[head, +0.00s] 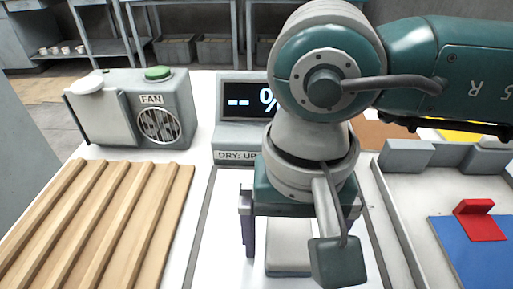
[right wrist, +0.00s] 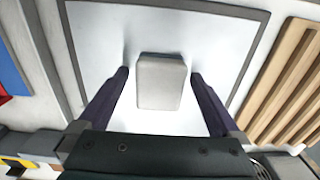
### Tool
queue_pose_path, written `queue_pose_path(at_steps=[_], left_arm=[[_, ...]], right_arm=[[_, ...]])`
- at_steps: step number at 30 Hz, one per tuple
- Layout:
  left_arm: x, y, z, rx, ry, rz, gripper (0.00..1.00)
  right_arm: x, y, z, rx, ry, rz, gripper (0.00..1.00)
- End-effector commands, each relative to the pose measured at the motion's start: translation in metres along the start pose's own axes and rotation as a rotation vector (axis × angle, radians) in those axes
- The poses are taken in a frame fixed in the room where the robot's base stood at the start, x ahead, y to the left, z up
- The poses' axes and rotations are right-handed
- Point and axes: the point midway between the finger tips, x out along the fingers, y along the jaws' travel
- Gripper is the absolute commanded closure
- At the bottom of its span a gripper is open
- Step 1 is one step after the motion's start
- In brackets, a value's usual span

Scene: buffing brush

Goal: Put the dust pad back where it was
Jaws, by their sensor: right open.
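A pale grey block (head: 288,262), which may be the dust pad, lies on the white panel (head: 218,255) in front of the display. It also shows in the right wrist view (right wrist: 161,85). My right gripper (head: 300,240) is over the block, pointing down, open and empty. In the right wrist view its dark fingers (right wrist: 159,75) stand apart on either side of the block, with a gap on both sides. I cannot tell how far above the panel the fingertips are. My left gripper is not in view.
A ribbed wooden board (head: 95,220) lies left of the panel. A fan box (head: 158,118) with a green button and a display (head: 240,135) labelled DRY stand behind. At the right, a grey tray (head: 395,205) holds a blue mat (head: 480,255) and a red handled piece (head: 480,222).

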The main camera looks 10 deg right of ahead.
Motion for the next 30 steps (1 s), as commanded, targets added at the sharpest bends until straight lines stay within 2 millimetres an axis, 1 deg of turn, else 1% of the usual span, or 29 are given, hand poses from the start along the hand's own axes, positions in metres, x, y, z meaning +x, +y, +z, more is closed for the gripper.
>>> queue_pose_path(at_steps=[1, 2, 5, 12, 15, 18, 22, 30], left_arm=[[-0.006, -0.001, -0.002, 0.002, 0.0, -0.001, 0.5], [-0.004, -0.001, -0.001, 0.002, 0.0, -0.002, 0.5], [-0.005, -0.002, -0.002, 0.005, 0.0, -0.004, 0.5], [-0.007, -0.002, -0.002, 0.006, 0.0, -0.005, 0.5], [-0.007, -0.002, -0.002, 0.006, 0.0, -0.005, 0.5], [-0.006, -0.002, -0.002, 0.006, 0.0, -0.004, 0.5], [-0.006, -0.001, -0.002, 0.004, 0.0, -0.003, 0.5], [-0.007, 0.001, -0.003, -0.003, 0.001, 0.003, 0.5]], right_arm=[[-0.006, 0.0, 0.0, 0.0, 0.0, -0.001, 0.01], [-0.008, -0.001, -0.001, 0.0, 0.002, -0.002, 0.01], [-0.026, -0.001, -0.001, -0.002, 0.005, -0.004, 0.01], [-0.081, -0.001, -0.001, -0.003, 0.006, -0.003, 0.01], [-0.1, -0.001, -0.001, -0.002, 0.004, -0.003, 0.01], [-0.112, -0.001, -0.001, 0.0, 0.002, -0.002, 0.01], [-0.121, 0.0, 0.0, 0.0, 0.001, 0.0, 0.01], [-0.122, 0.0, 0.0, 0.0, 0.0, 0.0, 0.01]])
